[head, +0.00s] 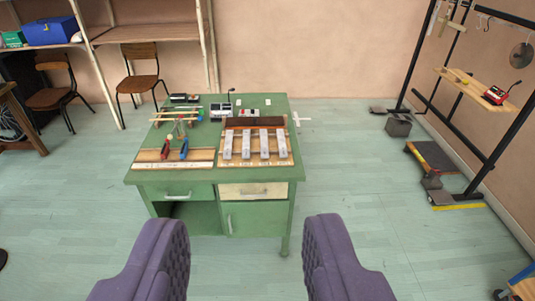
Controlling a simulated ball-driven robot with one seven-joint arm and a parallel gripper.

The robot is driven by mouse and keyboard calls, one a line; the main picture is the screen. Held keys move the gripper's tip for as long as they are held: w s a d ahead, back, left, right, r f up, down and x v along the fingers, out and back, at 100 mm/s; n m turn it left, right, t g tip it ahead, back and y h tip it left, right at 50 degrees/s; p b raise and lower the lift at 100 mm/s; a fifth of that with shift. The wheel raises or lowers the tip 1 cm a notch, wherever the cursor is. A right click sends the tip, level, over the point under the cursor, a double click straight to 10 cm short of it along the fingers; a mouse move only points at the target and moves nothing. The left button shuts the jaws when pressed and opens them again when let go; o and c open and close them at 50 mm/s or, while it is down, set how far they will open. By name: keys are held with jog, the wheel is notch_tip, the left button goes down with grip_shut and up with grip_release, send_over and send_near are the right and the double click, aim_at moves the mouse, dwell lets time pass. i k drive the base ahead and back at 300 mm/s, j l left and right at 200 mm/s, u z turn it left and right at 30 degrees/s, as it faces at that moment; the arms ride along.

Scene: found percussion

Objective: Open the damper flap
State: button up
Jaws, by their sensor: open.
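My gripper (248,226) is open and empty, its two purple padded fingers wide apart at the bottom of the view. It is apart from the green desk (270,104), which stands ahead beyond the fingertips. On the desk's right half sits a wooden board (232,162) with several grey metal bars (264,145) side by side. A dark reddish-brown strip (254,122) runs along the bars' far end. It may be the damper flap, but it is too small to tell, and I cannot tell whether it is raised or flat.
Left of the bars lie red- and blue-handled tools (184,149) on another board. Small devices (221,110) sit at the desk's back. Chairs (140,70) and shelves stand back left. A black rack (486,160) stands right.

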aim_at(259, 122)
jog(key=i, duration=2.95)
